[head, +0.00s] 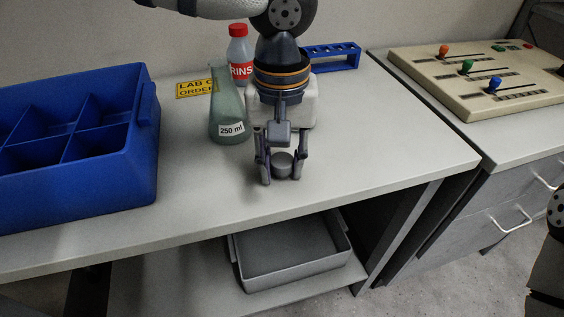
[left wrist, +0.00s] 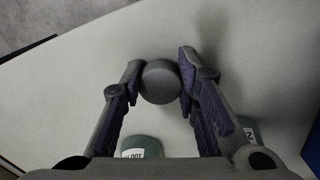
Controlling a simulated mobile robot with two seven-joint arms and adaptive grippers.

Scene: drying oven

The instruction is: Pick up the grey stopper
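The grey stopper (head: 282,163) is a short round piece between the fingers of my left gripper (head: 281,175), above the front part of the bench. In the left wrist view the stopper (left wrist: 160,82) sits between the tips of the left gripper (left wrist: 162,70), with a finger against each side. The fingers are drawn in to about its width, so the gripper looks shut on it. I cannot tell whether its underside touches the bench. My right gripper is not in view.
A green 250 ml flask (head: 229,112) stands left of the gripper, with a red-capped bottle (head: 238,52) behind. A blue divided bin (head: 145,150) is at left. A blue rack (head: 348,55) and white block (head: 303,100) stand behind. A grey tray (head: 290,278) is below.

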